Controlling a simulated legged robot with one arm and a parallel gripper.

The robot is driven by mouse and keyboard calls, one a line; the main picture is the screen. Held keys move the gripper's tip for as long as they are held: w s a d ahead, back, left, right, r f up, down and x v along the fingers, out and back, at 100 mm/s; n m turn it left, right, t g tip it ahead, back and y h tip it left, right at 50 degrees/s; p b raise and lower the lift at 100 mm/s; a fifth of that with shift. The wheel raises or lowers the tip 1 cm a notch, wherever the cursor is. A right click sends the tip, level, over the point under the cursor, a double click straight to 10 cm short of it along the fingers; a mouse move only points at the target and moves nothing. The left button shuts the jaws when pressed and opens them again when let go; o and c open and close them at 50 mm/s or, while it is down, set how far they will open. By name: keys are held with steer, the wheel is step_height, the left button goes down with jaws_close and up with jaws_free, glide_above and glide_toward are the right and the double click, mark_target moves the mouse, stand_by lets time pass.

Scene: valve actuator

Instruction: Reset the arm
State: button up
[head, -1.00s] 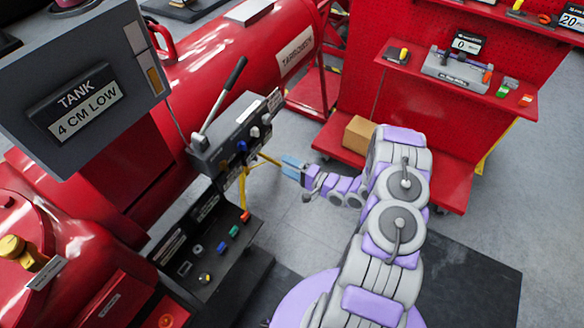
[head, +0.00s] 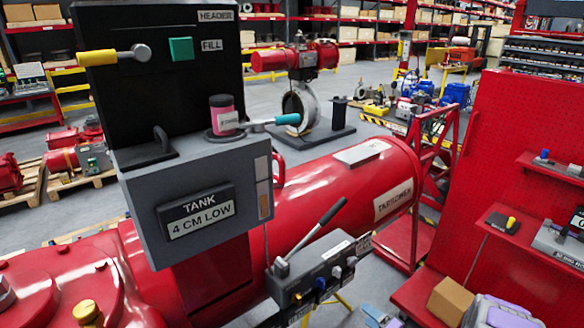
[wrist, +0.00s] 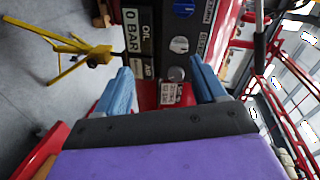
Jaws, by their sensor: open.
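My gripper (wrist: 160,66) is open and empty in the wrist view, its two blue fingers spread apart. Between and beyond them is the grey control box with blue and grey knobs (wrist: 180,45) and an oil "0 BAR" label. In the head view the box (head: 318,268) stands in front of the red tank, its lever (head: 318,230) slanting up to the right. Only a bit of my blue fingers (head: 375,316) shows at the bottom edge, close to the box. Most of my arm is out of the frame, with a purple part at the lower right.
A grey display (head: 200,212) reads "TANK 4 CM LOW". A black panel (head: 160,70) with a yellow-handled lever rises behind it. The red pegboard rack (head: 530,150) with shelves and a cardboard box (head: 450,300) stands right. A yellow stand (wrist: 70,52) shows in the wrist view.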

steer(key=w+d+r+n+g+h+b, duration=0.2)
steer(key=w+d+r+n+g+h, duration=0.1)
steer(key=d+r+h, duration=0.35)
steer(key=s+r+n+g+h+b, duration=0.1)
steer(key=s+r+g+h, duration=0.2)
steer(key=s+r+h, duration=0.45)
steer(key=s+a+r+n+g+y+b, duration=0.1)
steer(key=s+a+r+g, duration=0.2)
steer(key=s, duration=0.9)
steer(key=s+a+r+n+g+y+b, duration=0.1)
steer(key=s+a+r+n+g+y, duration=0.1)
steer(key=s+a, duration=0.8)
steer(key=s+a+r+n+g+y+b, duration=0.1)
steer(key=s+a+r+g, duration=0.3)
steer(key=s, duration=1)
steer(key=a+r+y, duration=0.1)
steer(key=a, duration=0.1)
steer(key=shift+s+a+r+n, duration=0.15)
steer(key=shift+s+a+n, duration=0.05)
steer(key=shift+a+n, duration=0.2)
